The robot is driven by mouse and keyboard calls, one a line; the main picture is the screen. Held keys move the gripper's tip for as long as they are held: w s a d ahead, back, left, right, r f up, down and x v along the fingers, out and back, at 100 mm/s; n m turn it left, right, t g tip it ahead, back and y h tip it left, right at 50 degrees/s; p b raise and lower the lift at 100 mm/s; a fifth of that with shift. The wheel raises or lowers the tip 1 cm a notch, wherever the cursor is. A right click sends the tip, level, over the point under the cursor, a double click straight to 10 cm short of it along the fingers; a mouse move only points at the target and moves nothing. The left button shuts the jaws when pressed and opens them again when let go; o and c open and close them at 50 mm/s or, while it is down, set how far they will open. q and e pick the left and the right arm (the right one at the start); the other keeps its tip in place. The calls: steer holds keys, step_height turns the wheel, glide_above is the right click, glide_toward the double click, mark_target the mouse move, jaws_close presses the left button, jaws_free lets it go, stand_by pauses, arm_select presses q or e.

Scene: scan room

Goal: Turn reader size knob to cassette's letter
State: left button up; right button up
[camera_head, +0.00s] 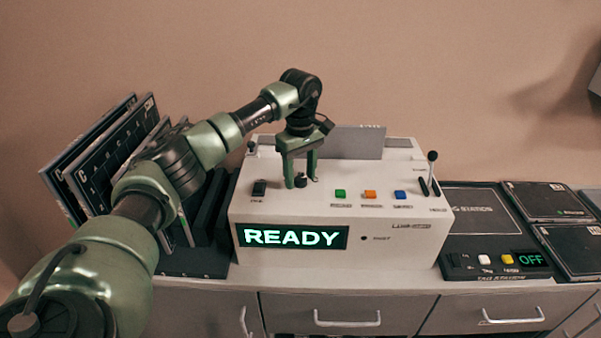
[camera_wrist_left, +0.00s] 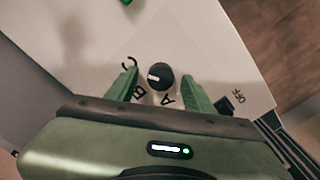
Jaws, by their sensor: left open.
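The white reader (camera_head: 400,243) stands on the counter, its green display showing READY. Its small dark size knob (camera_head: 300,180) is on the top face. My left gripper (camera_head: 300,175) points down over it, open, with one finger on each side. In the left wrist view the round black knob (camera_wrist_left: 160,76) sits between the fingertips of the left gripper (camera_wrist_left: 161,73), with a gap on both sides. Letters C, B and A are printed around it. A white mark shows on the knob, but its exact pointing is unclear. My right gripper is out of view.
Dark panels with letters (camera_head: 112,150) stand in a rack at the left, partly behind my arm. Green, orange and blue buttons (camera_head: 370,194) and a lever (camera_head: 432,170) are on the reader. A tag station (camera_head: 480,215) reading OFF and flat dark cassettes (camera_head: 548,200) lie to the right.

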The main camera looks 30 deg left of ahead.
arm_select(q)
jaws_close()
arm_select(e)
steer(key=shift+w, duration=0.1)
